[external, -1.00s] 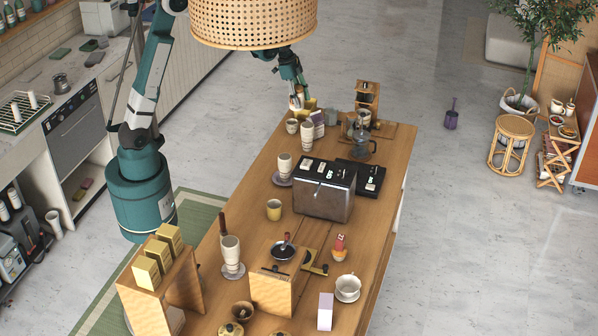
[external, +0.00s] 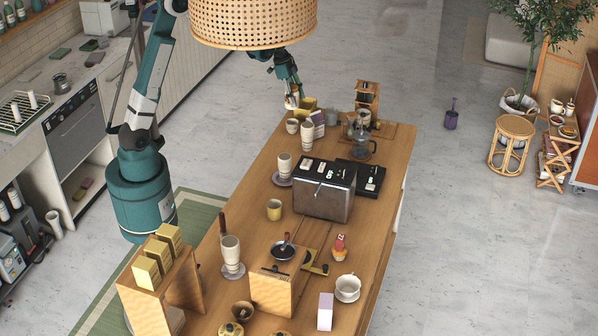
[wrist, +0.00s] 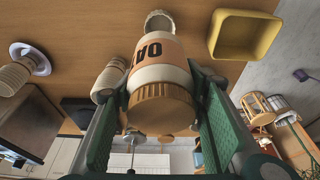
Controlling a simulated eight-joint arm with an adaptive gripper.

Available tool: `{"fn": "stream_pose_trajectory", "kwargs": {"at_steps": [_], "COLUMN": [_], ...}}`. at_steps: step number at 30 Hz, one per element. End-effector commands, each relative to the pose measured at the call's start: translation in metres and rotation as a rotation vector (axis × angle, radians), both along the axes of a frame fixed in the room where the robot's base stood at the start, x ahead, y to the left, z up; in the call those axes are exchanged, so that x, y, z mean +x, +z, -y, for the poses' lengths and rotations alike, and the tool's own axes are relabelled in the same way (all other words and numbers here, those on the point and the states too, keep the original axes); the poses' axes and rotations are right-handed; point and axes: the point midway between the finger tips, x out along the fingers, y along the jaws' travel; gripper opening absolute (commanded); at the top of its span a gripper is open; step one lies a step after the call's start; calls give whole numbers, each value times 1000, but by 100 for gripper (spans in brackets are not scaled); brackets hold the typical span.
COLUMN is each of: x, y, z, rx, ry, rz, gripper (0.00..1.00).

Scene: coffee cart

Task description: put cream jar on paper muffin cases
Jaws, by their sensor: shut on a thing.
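The cream jar (wrist: 160,72) has a pale body, an orange label with dark letters and a ribbed tan lid. My gripper (wrist: 158,102) is shut on it, with one green finger on each side in the wrist view. In the external view my gripper (external: 292,101) is above the far left end of the table, and the jar there is small and hard to make out. A pale fluted stack, which looks like the paper muffin cases (wrist: 160,21), shows just beyond the jar in the wrist view. The jar overlaps its lower edge, and I cannot tell whether they touch.
A yellow tray (wrist: 243,36) lies close to the jar. Stacked cups (external: 307,137) stand nearby. A toaster (external: 324,190), a glass coffee pot (external: 362,141) and a wooden grinder (external: 367,95) also stand on the table (external: 250,195). A woven lampshade (external: 254,22) hangs near my arm.

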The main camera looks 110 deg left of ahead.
Motion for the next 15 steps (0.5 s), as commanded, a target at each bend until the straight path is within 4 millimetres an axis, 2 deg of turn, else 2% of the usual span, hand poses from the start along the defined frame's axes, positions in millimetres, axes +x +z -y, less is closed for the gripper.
{"fn": "stream_pose_trajectory", "kwargs": {"at_steps": [9,15], "x": [0,0], "y": [-39,-49], "z": [0,0], "rx": [0,0], "ry": [0,0], "rz": [0,0], "gripper": [21,21]}}
